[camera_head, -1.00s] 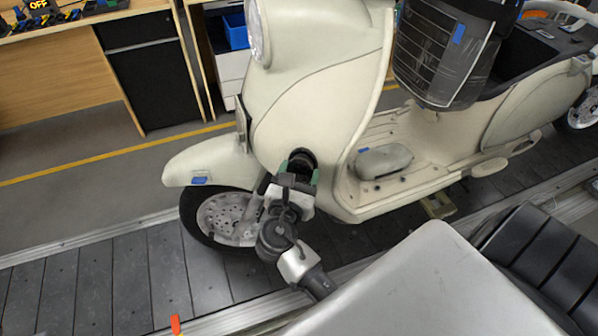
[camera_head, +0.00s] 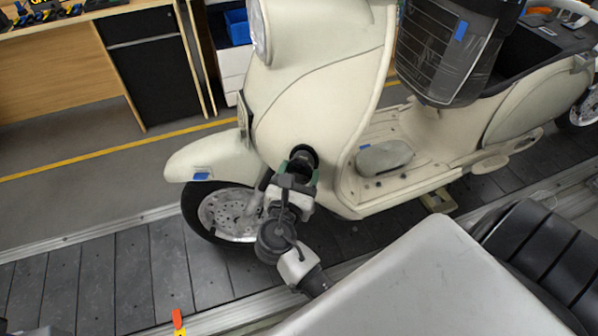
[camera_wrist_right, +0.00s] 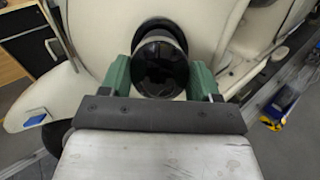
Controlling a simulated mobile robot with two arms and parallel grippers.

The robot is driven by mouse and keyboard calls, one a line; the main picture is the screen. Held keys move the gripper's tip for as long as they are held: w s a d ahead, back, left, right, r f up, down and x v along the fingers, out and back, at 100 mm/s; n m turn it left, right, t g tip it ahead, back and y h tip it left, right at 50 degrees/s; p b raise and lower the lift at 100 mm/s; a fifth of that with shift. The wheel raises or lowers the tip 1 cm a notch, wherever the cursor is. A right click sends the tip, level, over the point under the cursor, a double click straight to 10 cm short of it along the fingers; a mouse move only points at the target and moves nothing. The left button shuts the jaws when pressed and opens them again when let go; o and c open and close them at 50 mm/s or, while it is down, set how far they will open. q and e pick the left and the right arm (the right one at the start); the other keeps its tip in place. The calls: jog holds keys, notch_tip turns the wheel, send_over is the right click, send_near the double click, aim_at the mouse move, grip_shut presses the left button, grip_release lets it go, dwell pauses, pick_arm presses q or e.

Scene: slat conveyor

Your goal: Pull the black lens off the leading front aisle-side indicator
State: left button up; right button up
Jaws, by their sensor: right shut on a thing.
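The cream scooter's front body (camera_head: 320,100) faces left on the slat conveyor. The round black lens (camera_wrist_right: 160,70) sits between the green fingers of my right gripper (camera_wrist_right: 160,80), one finger on each side. In the wrist view a pale band and a dark round rim (camera_wrist_right: 160,28) show behind the lens. I cannot tell whether the lens is apart from that rim. In the head view my right gripper (camera_head: 301,170) is at the indicator on the body, above and right of the front wheel (camera_head: 228,213). My left gripper is not in view.
Dark conveyor slats (camera_head: 100,275) run under the scooter. An orange marker (camera_head: 178,320) stands at the near conveyor edge. A bench (camera_head: 60,75) and black cabinet (camera_head: 150,75) stand beyond the yellow floor line. A black ribbed seat (camera_head: 540,250) is at lower right.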

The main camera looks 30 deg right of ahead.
jog(key=shift+s+a, duration=0.3)
jog(key=shift+a, duration=0.05)
dwell(0.7)
jog(key=shift+p+v, duration=0.4)
jog(key=shift+v, duration=0.5)
jog(key=shift+d, duration=0.1)
